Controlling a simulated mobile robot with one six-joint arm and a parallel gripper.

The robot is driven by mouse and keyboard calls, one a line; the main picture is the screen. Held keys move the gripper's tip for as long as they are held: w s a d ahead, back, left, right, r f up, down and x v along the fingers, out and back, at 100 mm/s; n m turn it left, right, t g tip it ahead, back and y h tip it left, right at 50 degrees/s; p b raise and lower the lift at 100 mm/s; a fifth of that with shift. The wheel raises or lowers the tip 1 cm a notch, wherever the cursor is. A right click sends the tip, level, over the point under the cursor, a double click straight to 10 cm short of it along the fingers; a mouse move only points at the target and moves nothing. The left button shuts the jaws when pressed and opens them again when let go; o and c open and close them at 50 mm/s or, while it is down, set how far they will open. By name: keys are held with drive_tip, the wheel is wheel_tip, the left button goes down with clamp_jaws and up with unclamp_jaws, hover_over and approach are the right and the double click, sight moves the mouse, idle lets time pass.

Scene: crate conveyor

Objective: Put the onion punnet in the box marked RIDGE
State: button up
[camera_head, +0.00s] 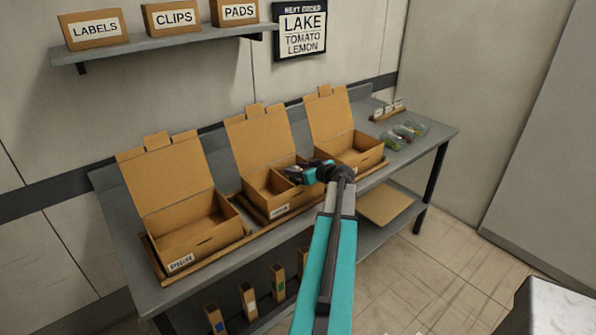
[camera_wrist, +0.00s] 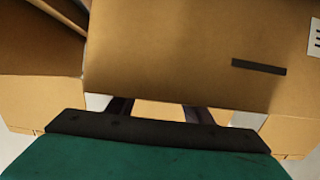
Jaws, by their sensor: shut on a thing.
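My gripper (camera_head: 300,174) is over the right side of the middle box (camera_head: 262,194), near the gap to the right box (camera_head: 367,161). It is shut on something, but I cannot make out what. In the wrist view its dark fingers (camera_wrist: 160,110) are apart, with tan cardboard showing between them. A cardboard panel (camera_wrist: 180,55) with a dark slot and part of a label fills much of that view. The left box (camera_head: 218,243) has a front label too small to read surely; the middle label is also unreadable. All three lids stand open. I cannot pick out the onion punnet.
A sign (camera_head: 300,30) on the wall reads LAKE, TOMATO, LEMON. A shelf (camera_head: 160,42) holds boxes marked LABELS, CLIPS and PADS. A cardboard sheet (camera_head: 385,204) lies below the bench.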

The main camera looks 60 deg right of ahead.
drive_tip(key=shift+f, duration=0.1)
drive_tip(key=o, duration=0.8)
drive_tip(key=shift+c, duration=0.2)
drive_tip(key=shift+r+p, duration=0.55)
drive_tip(key=shift+p, duration=0.45)
drive_tip(key=shift+r, duration=0.15)
drive_tip(key=shift+s+a, duration=0.15)
drive_tip(key=shift+s, duration=0.15)
drive_tip(key=b+v, duration=0.3)
drive_tip(key=v, duration=0.8)
drive_tip(key=shift+s+b, duration=0.2)
drive_tip(key=shift+b, duration=0.15)
drive_tip(key=shift+r, duration=0.1)
